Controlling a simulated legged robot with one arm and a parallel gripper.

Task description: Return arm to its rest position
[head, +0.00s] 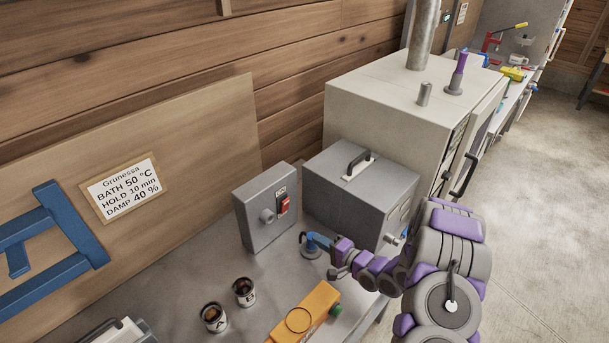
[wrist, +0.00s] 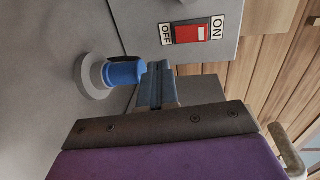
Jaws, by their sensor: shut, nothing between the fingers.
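My arm (head: 440,262), grey and purple, reaches left over the grey bench. My gripper (head: 323,243) is at its end, low in front of the grey switch box (head: 266,210). In the wrist view the blue fingers of my gripper (wrist: 156,84) are together with nothing between them. A small blue cylinder on a round grey base (head: 309,246) stands at the fingertips. It also shows in the wrist view (wrist: 123,72), close by the fingers; I cannot tell if they touch it. The box's red ON/OFF switch (wrist: 189,33) is beyond the fingers.
A grey box with a black handle (head: 340,205) and a large cream cabinet (head: 385,95) stand behind my arm. Two dark-topped jars (head: 245,292) (head: 214,317) and an orange container (head: 301,317) sit in front. Open concrete floor (head: 545,215) lies at right.

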